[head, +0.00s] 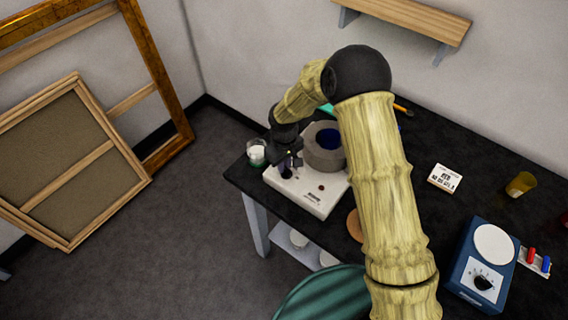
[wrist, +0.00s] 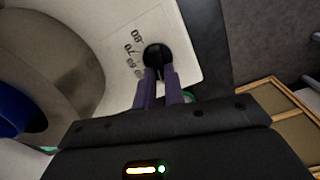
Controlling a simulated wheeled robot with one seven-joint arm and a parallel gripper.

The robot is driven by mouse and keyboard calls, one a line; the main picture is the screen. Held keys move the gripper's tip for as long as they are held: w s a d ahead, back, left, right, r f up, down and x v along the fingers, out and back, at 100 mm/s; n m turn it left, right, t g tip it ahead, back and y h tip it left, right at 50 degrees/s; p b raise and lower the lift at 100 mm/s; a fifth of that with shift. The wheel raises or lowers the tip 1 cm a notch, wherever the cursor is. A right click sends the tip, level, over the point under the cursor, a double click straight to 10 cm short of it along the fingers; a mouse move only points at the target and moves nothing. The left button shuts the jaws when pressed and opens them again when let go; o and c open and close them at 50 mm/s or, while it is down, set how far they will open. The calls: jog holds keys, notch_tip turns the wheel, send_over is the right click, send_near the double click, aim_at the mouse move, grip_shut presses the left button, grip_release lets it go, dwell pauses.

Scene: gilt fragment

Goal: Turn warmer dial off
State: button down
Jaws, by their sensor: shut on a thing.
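The warmer (head: 318,202) is a white box with a thick grey ring (head: 324,163) on top and a dark blue pot (head: 329,140) inside it. Its black round dial (wrist: 154,52) sits near the edge of the white panel in the wrist view, with printed numbers in an arc beside it. My gripper (wrist: 159,74) has its two purple fingers shut on the dial. In the head view my gripper (head: 287,171) is over the left part of the warmer and hides the dial. The dial's pointer cannot be made out clearly.
A glass with white contents (head: 257,153) stands close to the left of my gripper. A blue device (head: 487,264) with a white plate and its own black knob stands at the right. A white labelled card (head: 444,178) and a yellow cup (head: 520,184) lie on the black table.

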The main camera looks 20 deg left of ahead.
jog(key=c, duration=1.5)
grip_release()
jog(key=shift+r, duration=0.1)
notch_tip(320, 180, up, 17)
jog(key=b, duration=0.3)
jog(key=shift+r, duration=0.15)
jog(key=s+d+m+t, duration=0.1)
jog(key=s+d+m, duration=0.15)
jog(key=d, duration=0.65)
jog(key=s+d+m, duration=0.2)
jog(key=d+m, duration=0.1)
jog(key=d, duration=0.6)
jog(key=s+d+m, duration=0.1)
jog(key=s+d, duration=0.2)
jog(key=d, duration=0.1)
jog(key=s+d+f+m+t, duration=0.1)
jog(key=s+d+m, duration=0.1)
jog(key=s+d, duration=0.1)
jog(key=s+d+m, duration=0.2)
jog(key=s+d, duration=0.1)
jog(key=d, duration=0.2)
jog(key=shift+s+f+t, duration=0.25)
jog(key=shift+s+t, duration=0.05)
